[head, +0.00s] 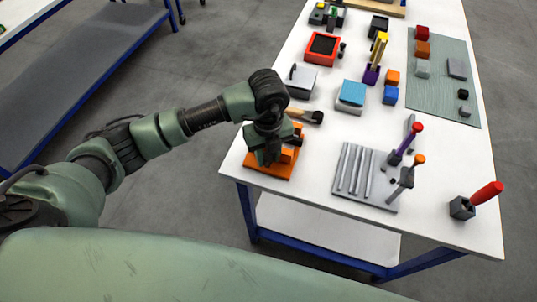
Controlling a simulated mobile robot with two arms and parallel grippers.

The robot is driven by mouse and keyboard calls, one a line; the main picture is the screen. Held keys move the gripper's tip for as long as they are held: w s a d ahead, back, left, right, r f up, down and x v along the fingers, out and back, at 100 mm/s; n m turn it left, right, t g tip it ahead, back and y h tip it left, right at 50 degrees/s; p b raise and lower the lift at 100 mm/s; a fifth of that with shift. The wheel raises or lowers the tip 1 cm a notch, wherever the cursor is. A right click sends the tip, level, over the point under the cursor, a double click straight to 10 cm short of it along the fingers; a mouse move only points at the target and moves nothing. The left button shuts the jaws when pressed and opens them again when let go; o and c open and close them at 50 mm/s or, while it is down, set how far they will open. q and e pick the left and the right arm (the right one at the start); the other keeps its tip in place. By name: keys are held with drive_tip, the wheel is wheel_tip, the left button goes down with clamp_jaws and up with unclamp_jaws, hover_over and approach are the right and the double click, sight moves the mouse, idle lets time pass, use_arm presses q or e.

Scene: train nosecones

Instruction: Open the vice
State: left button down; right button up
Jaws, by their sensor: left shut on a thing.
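The vice (285,171) is an orange block-shaped device on an orange base, at the near left corner of the white table. My left gripper (267,155) reaches down over it from the left and is shut on part of it. The gripper and wrist cover much of the vice, so the exact part held and the gap between its jaws are hidden. My right gripper is out of view.
A wooden-handled brush (305,115) lies just behind the vice. A grey grooved rack (350,176) with upright tools stands to its right. A grey box (300,80) and a blue-topped box (352,93) are farther back. The table edge is close in front.

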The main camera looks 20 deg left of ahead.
use_arm(q)
drive_tip(key=c, duration=1.1)
unclamp_jaws()
drive_tip(key=shift+w+a+r, duration=0.25)
drive_tip(key=shift+w, duration=0.1)
drive_tip(key=shift+o, duration=0.2)
drive_tip(key=shift+d, duration=0.1)
